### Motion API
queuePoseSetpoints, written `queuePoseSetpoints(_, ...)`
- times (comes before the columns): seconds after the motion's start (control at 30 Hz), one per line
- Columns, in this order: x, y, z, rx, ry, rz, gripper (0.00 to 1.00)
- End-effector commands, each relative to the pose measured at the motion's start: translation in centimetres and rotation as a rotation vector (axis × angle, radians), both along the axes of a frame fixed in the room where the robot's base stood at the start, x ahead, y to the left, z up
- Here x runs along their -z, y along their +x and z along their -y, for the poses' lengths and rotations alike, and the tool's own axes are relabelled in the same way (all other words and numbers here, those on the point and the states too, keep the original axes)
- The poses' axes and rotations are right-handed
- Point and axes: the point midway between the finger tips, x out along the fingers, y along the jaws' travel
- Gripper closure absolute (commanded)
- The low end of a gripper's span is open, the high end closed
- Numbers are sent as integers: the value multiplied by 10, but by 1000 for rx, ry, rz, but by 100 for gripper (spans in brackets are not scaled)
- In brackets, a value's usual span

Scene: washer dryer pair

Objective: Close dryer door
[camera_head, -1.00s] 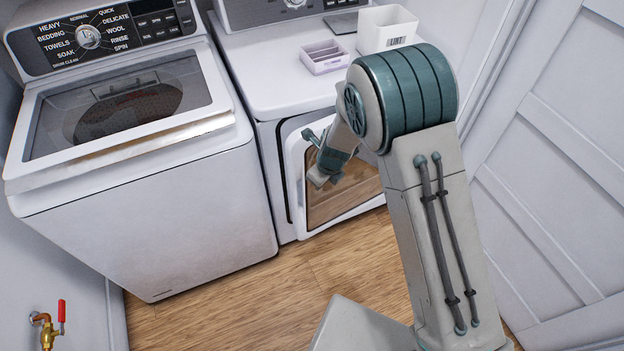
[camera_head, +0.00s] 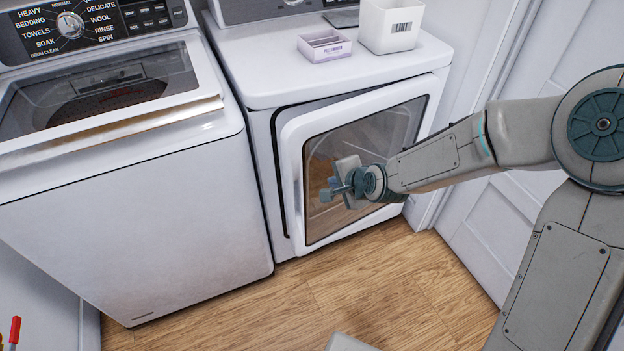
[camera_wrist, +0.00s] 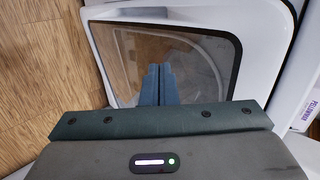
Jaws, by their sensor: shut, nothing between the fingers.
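The dryer (camera_head: 262,80) stands right of the washer. Its door (camera_head: 398,98) is white-framed with a dark glass window, and stands slightly ajar, with a dark gap along its left edge and top. My gripper (camera_head: 328,193) is at the lower left part of the door's window, in front of the glass. In the wrist view, the shut, empty fingers (camera_wrist: 158,84) point at the window of the door (camera_wrist: 265,40). I cannot tell whether the fingertips touch the glass.
The washer (camera_head: 140,215) stands close on the left. A white bin (camera_head: 390,28) and a small lilac box (camera_head: 325,46) sit on the dryer top. A white panelled door (camera_head: 490,190) is at the right. Wooden floor (camera_head: 390,285) is clear in front.

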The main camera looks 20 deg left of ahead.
Motion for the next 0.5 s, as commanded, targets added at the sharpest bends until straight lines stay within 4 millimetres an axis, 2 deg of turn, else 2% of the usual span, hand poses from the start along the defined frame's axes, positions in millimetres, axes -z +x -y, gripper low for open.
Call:
queuePoseSetpoints(0.23, 6, 3, -7, -21, 2, 23, 100)
queuePoseSetpoints(0.5, 35, 19, -32, -21, 0, 20, 100)
